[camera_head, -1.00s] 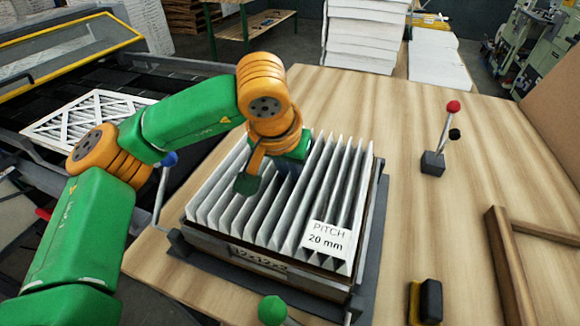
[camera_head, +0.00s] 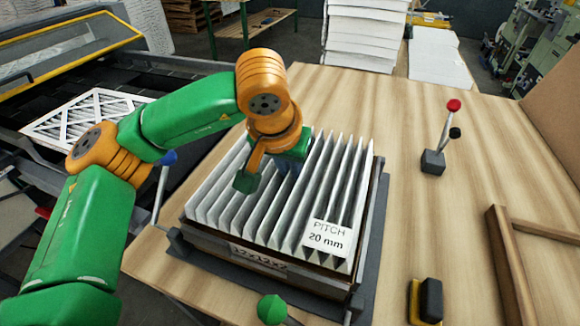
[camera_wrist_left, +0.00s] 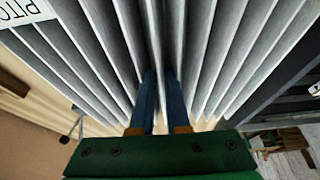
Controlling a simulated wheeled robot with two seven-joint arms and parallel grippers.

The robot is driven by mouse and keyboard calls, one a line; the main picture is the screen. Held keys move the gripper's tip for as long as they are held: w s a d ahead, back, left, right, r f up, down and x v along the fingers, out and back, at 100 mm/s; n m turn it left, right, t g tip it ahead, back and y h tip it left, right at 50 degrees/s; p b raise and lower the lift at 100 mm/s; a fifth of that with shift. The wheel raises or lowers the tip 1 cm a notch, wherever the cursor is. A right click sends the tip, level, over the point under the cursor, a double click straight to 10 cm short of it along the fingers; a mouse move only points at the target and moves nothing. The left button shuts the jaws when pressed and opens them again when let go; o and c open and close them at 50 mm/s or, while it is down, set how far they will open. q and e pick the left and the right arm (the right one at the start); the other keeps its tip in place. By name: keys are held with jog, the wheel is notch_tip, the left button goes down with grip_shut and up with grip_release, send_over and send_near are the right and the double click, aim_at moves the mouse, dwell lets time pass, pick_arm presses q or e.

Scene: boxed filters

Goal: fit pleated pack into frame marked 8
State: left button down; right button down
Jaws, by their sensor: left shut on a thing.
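The white pleated pack (camera_head: 225,195), with a tag reading PITCH 20 mm (camera_head: 326,237), sits upright over a shallow dark frame (camera_head: 215,248) on the bench. The frame's front label (camera_head: 260,258) appears to read 12x12x2; I see no 8 on it. My left gripper (camera_head: 287,168) reaches down into the pack's middle. In the left wrist view its blue fingers (camera_wrist_left: 158,85) are shut on a pleat of the pack (camera_wrist_left: 110,50). The pleats hide the fingertips in the head view and the frame's inside, so I cannot tell how deep the pack sits. My right gripper is out of view.
A dark fixture (camera_head: 372,225) borders the frame. A red-knobbed lever (camera_head: 433,160) stands to the right, a black-and-yellow block (camera_head: 428,300) at the front, a wooden frame (camera_head: 510,265) at far right. A green knob (camera_head: 272,309) stands in front. Bench right of the fixture is mostly clear.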

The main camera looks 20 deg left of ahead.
aim_at(290, 186)
pick_arm(q)
jog(key=shift+f, duration=0.25)
jog(key=shift+f+b, duration=0.7)
jog(key=shift+b, duration=0.1)
jog(key=shift+f+b, duration=0.35)
jog(key=shift+f+b, duration=0.9)
jog(key=shift+f, duration=0.15)
jog(key=c, duration=1.2)
grip_release()
